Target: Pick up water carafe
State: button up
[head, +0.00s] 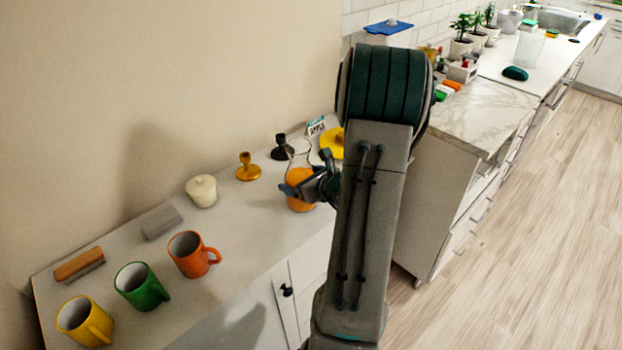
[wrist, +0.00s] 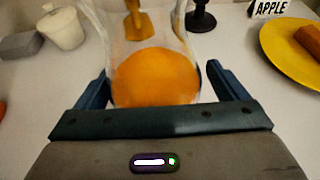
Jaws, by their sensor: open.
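The water carafe (wrist: 152,72) is clear glass with orange in its lower part. It stands upright on the white counter, and in the head view its glass top (head: 298,150) shows above the orange part. My gripper (wrist: 155,88) is open, with one finger on each side of the carafe's lower body in the wrist view. In the head view my gripper (head: 306,188) is at the carafe, partly covering it. Whether the fingers touch the glass cannot be told.
A gold candle holder (head: 248,167), a black one (head: 282,147) and a white lidded jar (head: 202,190) stand behind and left. A yellow plate (wrist: 292,45) and an APPLE sign (head: 316,125) are right. Orange (head: 194,254), green (head: 141,286) and yellow mugs (head: 84,321) stand front left.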

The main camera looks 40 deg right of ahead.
jog(key=shift+a+r, duration=0.1)
jog(key=shift+a, duration=0.2)
jog(key=shift+c, duration=0.6)
jog(key=shift+d, duration=0.2)
jog(key=c, duration=1.5)
jog(key=shift+d, duration=0.15)
jog(key=shift+c, duration=1.1)
jog(key=shift+r, duration=0.25)
